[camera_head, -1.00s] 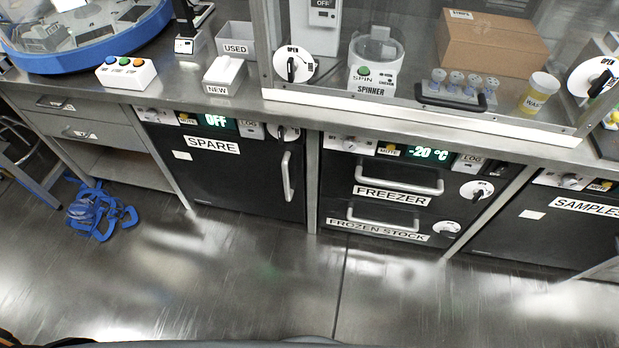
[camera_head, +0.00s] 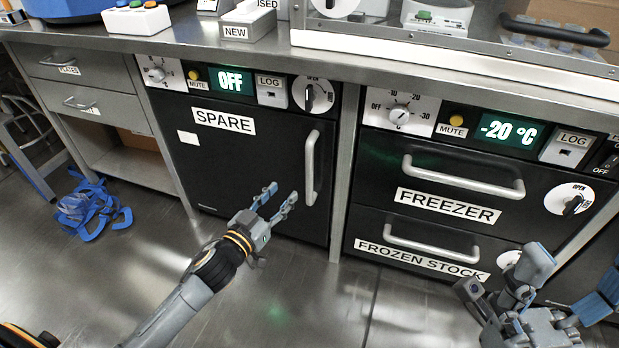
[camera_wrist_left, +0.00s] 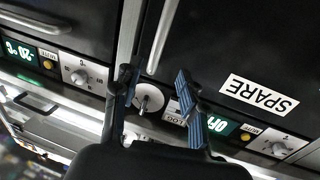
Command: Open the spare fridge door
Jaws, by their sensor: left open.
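The spare fridge door (camera_head: 230,155) is black, shut, and labelled SPARE. Its vertical silver handle (camera_head: 312,165) is on the right side of the door. My left gripper (camera_head: 281,193) is open and empty in front of the door, just left of the handle's lower part. In the left wrist view, upside down, the handle (camera_wrist_left: 163,36) shows beyond and between the two open fingers (camera_wrist_left: 152,78), not gripped. A dial knob (camera_head: 311,97) sits above the handle. My right gripper (camera_head: 568,280) is at the lower right, fingers apart, partly cut off.
The freezer drawers (camera_head: 462,185) with horizontal handles stand to the right, near my right gripper. Grey drawers (camera_head: 85,85) are on the left, with blue straps (camera_head: 88,205) on the floor. The floor before the fridge is otherwise clear.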

